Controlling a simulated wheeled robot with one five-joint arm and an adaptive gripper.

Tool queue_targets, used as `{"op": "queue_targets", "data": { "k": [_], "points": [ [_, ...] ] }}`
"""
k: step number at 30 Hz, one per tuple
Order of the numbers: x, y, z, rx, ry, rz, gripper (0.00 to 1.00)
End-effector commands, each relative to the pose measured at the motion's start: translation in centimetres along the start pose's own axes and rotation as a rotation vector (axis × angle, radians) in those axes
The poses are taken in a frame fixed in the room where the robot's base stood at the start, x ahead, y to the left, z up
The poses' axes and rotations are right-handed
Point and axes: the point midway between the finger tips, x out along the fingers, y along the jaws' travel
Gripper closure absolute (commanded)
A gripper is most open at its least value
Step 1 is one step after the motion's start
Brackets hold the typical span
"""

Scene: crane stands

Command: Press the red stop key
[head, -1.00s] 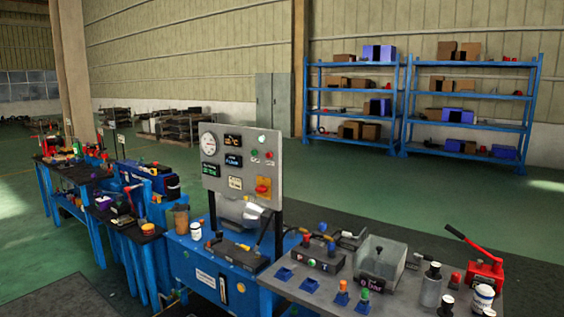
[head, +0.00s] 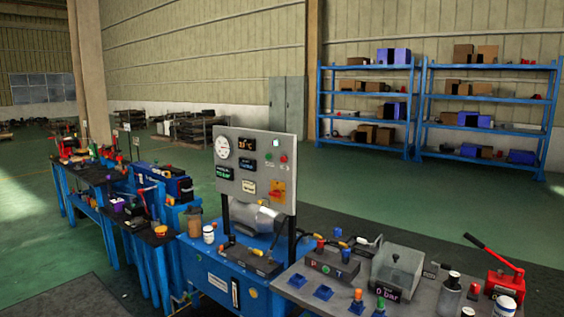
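A grey upright control panel (head: 256,166) stands on the blue bench in the middle of the head view. Low on its right side is a red and orange knob on a yellow plate (head: 277,191). Above that, a small green button (head: 269,157) and a small red button (head: 284,158) sit side by side. I cannot read their labels, so I cannot tell which red control is the stop key. My gripper is not in view, and nothing of mine covers the panel front.
A grey table (head: 345,291) at front right carries a clear box (head: 397,268), blue sockets and a red hand pump (head: 505,284). The blue bench (head: 215,270) and more cluttered tables run to the left. Blue shelves (head: 436,100) stand behind. Green floor (head: 390,190) lies open between.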

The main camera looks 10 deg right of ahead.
Motion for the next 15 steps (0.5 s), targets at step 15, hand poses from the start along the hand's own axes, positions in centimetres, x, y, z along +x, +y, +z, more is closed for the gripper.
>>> {"op": "queue_targets", "data": {
  "k": [15],
  "points": [
    [0.01, 0.00, 0.00, 0.000, 0.000, 0.000, 1.00]
  ]
}}
